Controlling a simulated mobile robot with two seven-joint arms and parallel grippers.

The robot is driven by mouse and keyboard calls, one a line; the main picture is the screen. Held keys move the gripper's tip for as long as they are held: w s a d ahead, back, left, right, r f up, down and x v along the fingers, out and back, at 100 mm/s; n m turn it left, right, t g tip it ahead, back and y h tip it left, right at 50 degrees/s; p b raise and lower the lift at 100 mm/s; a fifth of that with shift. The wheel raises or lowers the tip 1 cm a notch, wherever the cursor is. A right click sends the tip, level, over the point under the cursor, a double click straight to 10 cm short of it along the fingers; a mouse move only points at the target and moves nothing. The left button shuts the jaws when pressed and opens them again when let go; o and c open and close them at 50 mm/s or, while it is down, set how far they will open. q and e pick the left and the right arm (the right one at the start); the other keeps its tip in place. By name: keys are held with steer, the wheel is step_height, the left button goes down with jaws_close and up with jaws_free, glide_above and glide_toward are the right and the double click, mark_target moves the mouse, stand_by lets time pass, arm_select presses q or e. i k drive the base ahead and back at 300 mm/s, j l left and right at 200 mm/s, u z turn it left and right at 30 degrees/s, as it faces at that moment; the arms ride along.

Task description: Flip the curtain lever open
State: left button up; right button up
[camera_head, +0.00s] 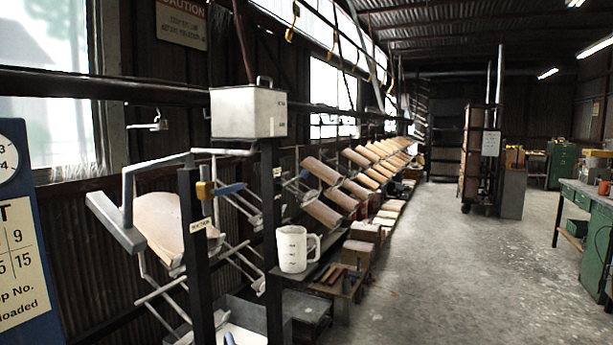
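I cannot tell for sure which part is the curtain lever. A thick grey bent bar (128,190) stands at the left, beside the top of a black post (193,240). A tan curved board (165,225) hangs on a rack behind the post. Neither of my grippers is in view.
A white measuring jug (293,249) rests on a low dark shelf. A row of tan boards (321,170) runs along the wall. Open concrete floor (440,260) lies right; a green workbench (590,225) edges it.

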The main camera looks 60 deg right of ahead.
mark_target(305, 174)
steer(key=z, duration=2.1)
steer(key=i+l+u, duration=0.1)
steer(key=i, duration=0.3)
steer(key=i+l+u, duration=0.1)
steer(key=i, duration=0.25)
steer(key=i+l+u, duration=0.1)
steer(key=i, duration=0.3)
